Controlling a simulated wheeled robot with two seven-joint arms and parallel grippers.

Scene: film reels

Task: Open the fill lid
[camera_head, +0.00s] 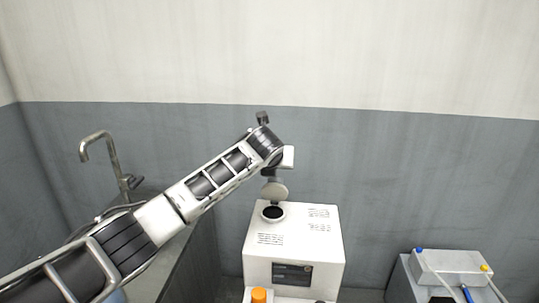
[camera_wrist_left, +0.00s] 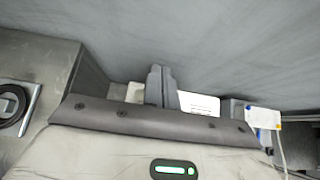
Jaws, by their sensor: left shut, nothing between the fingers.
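The white machine (camera_head: 293,242) stands right of centre in the head view, with a dark round fill opening (camera_head: 273,212) in its top. A pale grey round lid (camera_head: 275,190) stands raised and tilted up at the back of the opening, leaving it uncovered. My left arm reaches over from the left; its gripper (camera_head: 269,172) is just above and behind the lid, partly hidden. I cannot tell if they touch. In the left wrist view my left gripper's fingers (camera_wrist_left: 160,86) are together and empty, with a white printed surface (camera_wrist_left: 198,103) beyond. My right gripper is not in view.
A metal tap (camera_head: 97,140) and a counter are at the left. An orange cap (camera_head: 258,296) is at the machine's front. A grey box with a white top unit (camera_head: 452,266) and cables stands at the right. A wall is close behind.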

